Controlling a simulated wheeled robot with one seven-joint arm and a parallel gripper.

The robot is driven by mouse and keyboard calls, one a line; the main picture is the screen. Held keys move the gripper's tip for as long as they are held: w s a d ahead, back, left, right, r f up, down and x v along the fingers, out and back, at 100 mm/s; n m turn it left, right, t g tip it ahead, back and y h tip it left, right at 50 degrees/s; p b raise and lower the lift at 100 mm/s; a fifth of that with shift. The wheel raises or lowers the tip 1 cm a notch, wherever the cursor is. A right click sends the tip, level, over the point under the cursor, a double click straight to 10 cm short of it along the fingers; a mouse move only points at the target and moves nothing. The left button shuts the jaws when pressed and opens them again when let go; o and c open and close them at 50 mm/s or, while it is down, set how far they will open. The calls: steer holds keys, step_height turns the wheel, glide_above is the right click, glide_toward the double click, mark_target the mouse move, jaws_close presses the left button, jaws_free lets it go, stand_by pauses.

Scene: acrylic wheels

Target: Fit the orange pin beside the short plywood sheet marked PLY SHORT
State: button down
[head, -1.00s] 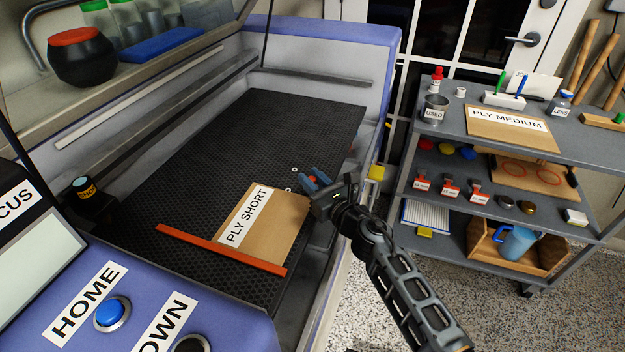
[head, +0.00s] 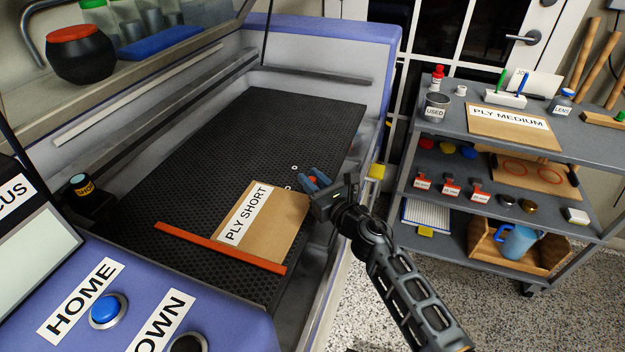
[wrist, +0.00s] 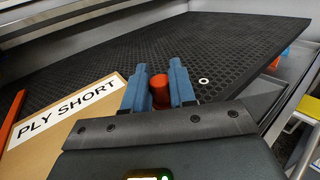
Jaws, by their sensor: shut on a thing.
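The short plywood sheet marked PLY SHORT (head: 275,225) lies flat on the black honeycomb bed (head: 270,125) of the open machine. It also shows at the left in the wrist view (wrist: 60,136). The orange pin (wrist: 159,88) is between the blue fingers of my gripper (wrist: 158,84), just beside the sheet's far right corner. In the head view my gripper (head: 316,180) is low over the bed at that corner, shut on the pin. The pin's lower end is hidden, so I cannot tell whether it sits in the bed.
An orange bar (head: 220,248) lies along the sheet's near edge. Small white rings (head: 294,168) lie on the bed near my gripper; one shows in the wrist view (wrist: 204,81). The machine's front wall (head: 335,235) runs beside my arm. A grey cart (head: 440,150) stands at right.

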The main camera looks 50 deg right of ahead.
steer(key=shift+f+b, duration=0.8)
steer(key=shift+f, duration=0.1)
steer(key=c, duration=0.8)
jaws_free()
steer(key=shift+c, duration=0.2)
steer(key=b+v, duration=0.1)
steer(key=v, duration=0.7)
steer(key=shift+w, duration=0.1)
